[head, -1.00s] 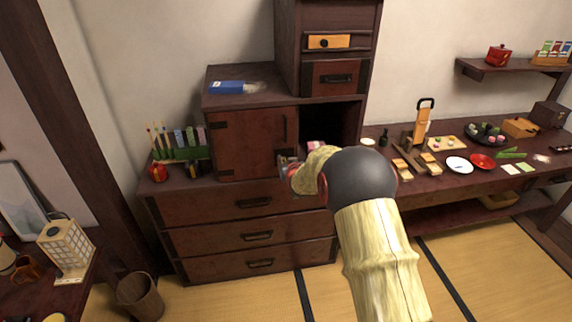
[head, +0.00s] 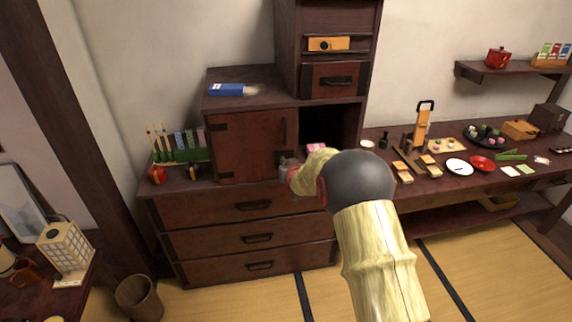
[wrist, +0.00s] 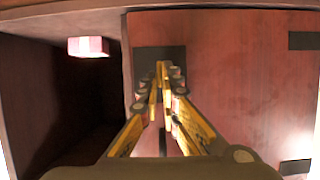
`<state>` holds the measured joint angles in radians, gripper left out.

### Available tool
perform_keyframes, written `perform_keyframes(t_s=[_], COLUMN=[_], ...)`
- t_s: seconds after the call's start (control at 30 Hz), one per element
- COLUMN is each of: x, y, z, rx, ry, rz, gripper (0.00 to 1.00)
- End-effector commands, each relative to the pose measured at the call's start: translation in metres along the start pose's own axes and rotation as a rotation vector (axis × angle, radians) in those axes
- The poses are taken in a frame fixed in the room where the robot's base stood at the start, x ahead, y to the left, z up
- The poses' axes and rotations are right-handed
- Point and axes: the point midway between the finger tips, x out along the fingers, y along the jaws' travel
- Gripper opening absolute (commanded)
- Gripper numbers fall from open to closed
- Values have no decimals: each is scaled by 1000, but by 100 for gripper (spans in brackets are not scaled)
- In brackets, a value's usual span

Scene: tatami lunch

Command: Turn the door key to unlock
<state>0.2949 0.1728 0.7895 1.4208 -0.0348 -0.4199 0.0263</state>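The cabinet's dark red door (head: 243,147) looks closed, with a dark vertical handle on its right side. It also shows in the wrist view (wrist: 235,80), where a dark square plate (wrist: 146,56) lies near its edge. My gripper (wrist: 161,70) points at this plate, its fingertips very close together in front of it. In the head view my gripper (head: 284,165) is at the door's lower right edge, partly hidden by my arm. I cannot make out the door key; the fingers cover the spot between them. I cannot tell whether they hold anything.
Beside the door is an open dark compartment (head: 340,124) with a pink-and-white box (head: 316,148) inside. A blue box (head: 226,89) lies on the cabinet top. Drawers (head: 252,204) are below. A low table with dishes stands at the right.

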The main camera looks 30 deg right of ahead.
Motion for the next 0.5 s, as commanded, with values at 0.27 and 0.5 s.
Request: perform_keyframes(t_s=[0.27, 0.5], x=[0, 0], y=[0, 1], z=[0, 0], rx=[2, 46], ry=[0, -3], rz=[-1, -20], gripper=[0, 0])
